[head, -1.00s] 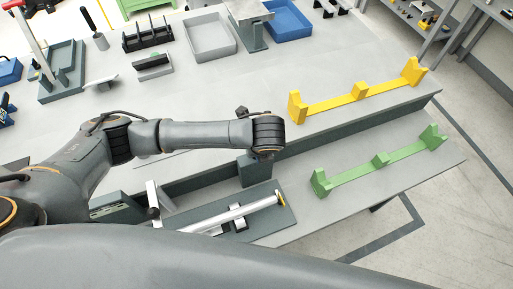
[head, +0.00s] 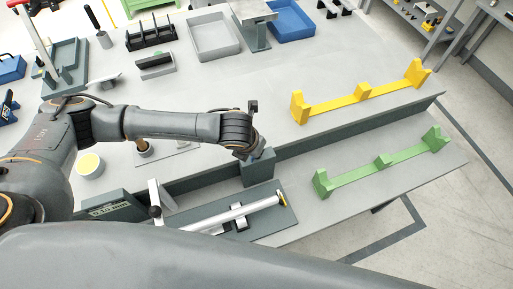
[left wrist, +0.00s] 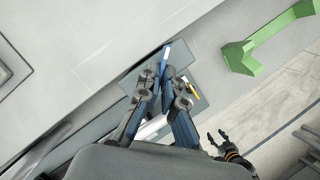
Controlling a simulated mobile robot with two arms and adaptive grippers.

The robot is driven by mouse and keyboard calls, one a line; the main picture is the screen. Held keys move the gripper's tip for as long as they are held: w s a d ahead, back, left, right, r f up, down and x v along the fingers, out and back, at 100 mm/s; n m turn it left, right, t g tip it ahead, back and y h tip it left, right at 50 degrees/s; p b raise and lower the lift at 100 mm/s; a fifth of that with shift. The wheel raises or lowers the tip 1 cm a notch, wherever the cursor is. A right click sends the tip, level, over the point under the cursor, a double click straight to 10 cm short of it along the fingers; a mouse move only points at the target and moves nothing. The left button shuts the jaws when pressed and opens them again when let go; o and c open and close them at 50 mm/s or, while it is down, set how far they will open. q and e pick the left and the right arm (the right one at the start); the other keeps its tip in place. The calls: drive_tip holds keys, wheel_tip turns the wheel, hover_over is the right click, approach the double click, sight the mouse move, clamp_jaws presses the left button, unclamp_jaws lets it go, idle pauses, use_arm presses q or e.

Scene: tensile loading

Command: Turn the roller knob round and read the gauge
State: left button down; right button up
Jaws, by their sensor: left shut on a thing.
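My left gripper (left wrist: 166,85) reaches down over the dark post (head: 257,168) of the roller fixture. In the left wrist view its blue-padded fingers are close together and shut on what seems to be the roller knob, which the fingers hide. The fixture holds a silver bar (head: 238,213) with a yellow end, on a dark base. The gauge (head: 110,208) is a dark box with a display at the fixture's left; its digits are too small to read surely. My right gripper (left wrist: 218,139) shows in the left wrist view, fingers spread, empty, away from the fixture.
A lever with a black ball (head: 155,211) stands between gauge and bar. A yellow cradle (head: 362,91) and a green cradle (head: 382,161) lie to the right. Trays (head: 213,38) and racks (head: 150,35) stand at the back.

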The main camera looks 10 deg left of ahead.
use_arm(q)
drive_tip(key=shift+w+r+m, duration=0.2)
drive_tip(key=shift+m, duration=0.2)
drive_tip(key=c, duration=1.5)
unclamp_jaws()
drive_tip(key=shift+s+f, duration=0.1)
drive_tip(key=shift+f, duration=0.05)
drive_tip(key=v, duration=1.2)
drive_tip(key=shift+a, duration=0.2)
